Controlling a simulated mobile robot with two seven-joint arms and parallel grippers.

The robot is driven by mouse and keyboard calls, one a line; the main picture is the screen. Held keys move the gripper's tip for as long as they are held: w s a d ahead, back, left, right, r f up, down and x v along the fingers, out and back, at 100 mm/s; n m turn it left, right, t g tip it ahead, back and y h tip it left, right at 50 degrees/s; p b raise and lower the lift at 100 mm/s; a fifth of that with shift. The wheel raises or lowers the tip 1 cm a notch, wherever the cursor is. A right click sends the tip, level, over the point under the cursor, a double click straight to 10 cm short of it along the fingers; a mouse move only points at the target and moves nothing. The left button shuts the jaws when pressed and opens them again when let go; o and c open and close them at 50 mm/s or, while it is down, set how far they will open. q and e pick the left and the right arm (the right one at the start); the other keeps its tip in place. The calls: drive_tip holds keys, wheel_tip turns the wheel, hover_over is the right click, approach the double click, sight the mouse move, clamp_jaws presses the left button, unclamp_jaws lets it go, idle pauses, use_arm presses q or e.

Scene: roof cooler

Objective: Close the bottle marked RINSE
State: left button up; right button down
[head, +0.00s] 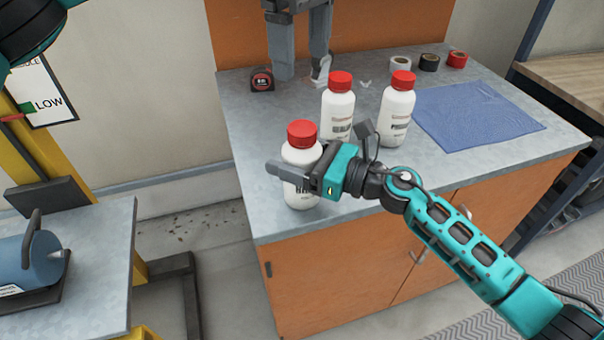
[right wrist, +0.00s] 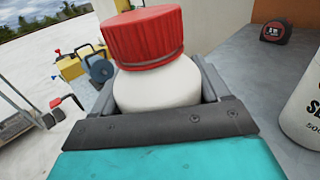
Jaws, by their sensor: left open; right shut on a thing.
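Three white bottles with red caps are on the grey counter (head: 262,215). My right gripper (head: 290,172) is shut around the body of the front-left bottle (head: 300,155), which is upright and partly hides its label. Its red cap (right wrist: 143,36) is on the neck and looks slightly tilted in the right wrist view; I cannot tell how tight it is. A middle bottle (head: 338,108) and a right bottle (head: 397,112) stand behind. I cannot read RINSE on any label. My left gripper (head: 302,70) is open and empty, pointing down at the counter's back.
A tape measure (head: 262,80) lies at the back left, beside my left gripper. White, black and red tape rolls (head: 429,62) stand at the back right. A blue cloth (head: 475,118) covers the right part. The front middle of the counter is clear under my right arm.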

unclamp_jaws()
drive_tip(key=shift+d, duration=0.1)
drive_tip(key=b+v, duration=0.2)
drive_tip(key=v, duration=1)
drive_tip(key=shift+s+d, duration=0.2)
drive_tip(key=shift+d, duration=0.1)
